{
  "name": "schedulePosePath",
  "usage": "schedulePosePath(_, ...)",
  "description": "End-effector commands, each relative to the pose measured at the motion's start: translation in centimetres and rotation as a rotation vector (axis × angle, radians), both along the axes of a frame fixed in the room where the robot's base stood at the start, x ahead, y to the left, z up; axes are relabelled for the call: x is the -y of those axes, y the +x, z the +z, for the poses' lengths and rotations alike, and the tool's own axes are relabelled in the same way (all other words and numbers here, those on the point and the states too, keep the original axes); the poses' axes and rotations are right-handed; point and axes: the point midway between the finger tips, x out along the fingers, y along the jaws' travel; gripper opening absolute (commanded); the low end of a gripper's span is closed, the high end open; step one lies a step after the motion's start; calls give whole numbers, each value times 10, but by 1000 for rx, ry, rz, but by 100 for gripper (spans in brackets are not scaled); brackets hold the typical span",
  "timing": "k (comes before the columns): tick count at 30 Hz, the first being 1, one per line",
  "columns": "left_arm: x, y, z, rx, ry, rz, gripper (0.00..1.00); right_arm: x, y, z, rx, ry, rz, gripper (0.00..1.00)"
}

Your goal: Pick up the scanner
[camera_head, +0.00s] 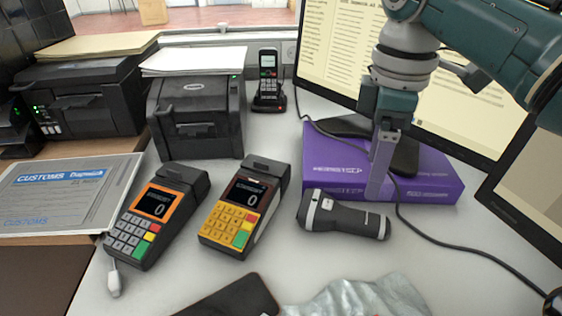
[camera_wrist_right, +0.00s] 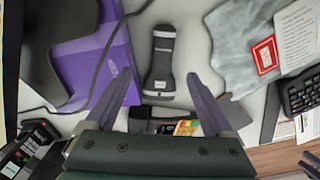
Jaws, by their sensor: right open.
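The scanner (camera_head: 342,215) is a dark handheld device with light grey bands. It lies on the counter in front of a purple box, and in the right wrist view the scanner (camera_wrist_right: 161,65) lies lengthwise in the middle. My right gripper (camera_head: 377,190) hangs down from the upper right, just behind the scanner and in front of the box. In the wrist view the right gripper (camera_wrist_right: 158,76) has its fingers spread, with the scanner's near end lined up between the tips. Nothing is held. My left gripper is not in view.
A black cable (camera_head: 450,245) runs to the right. Two card terminals (camera_head: 155,215) stand left of the scanner. A crumpled silver bag (camera_head: 360,298) and a dark flat object (camera_head: 235,298) lie in front.

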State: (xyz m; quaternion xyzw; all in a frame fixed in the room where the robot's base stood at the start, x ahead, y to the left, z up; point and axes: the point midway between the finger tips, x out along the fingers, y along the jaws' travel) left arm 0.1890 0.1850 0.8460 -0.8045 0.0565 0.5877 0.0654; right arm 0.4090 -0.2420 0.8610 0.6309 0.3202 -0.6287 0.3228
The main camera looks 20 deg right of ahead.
Motion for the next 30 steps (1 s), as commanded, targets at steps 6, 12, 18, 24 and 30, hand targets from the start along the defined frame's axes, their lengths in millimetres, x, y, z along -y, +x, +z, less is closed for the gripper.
schedulePosePath(6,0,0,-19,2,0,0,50,1,1,-31,-8,4,8,88)
schedulePosePath(12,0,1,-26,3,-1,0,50,0,1,-52,-7,2,7,88)
schedulePosePath(18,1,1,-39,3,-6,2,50,-8,-1,-80,-7,4,8,88)
schedulePosePath(24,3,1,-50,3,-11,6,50,-9,-1,-103,-5,1,6,88)
schedulePosePath(30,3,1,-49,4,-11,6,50,-9,-1,-104,-4,2,7,88)
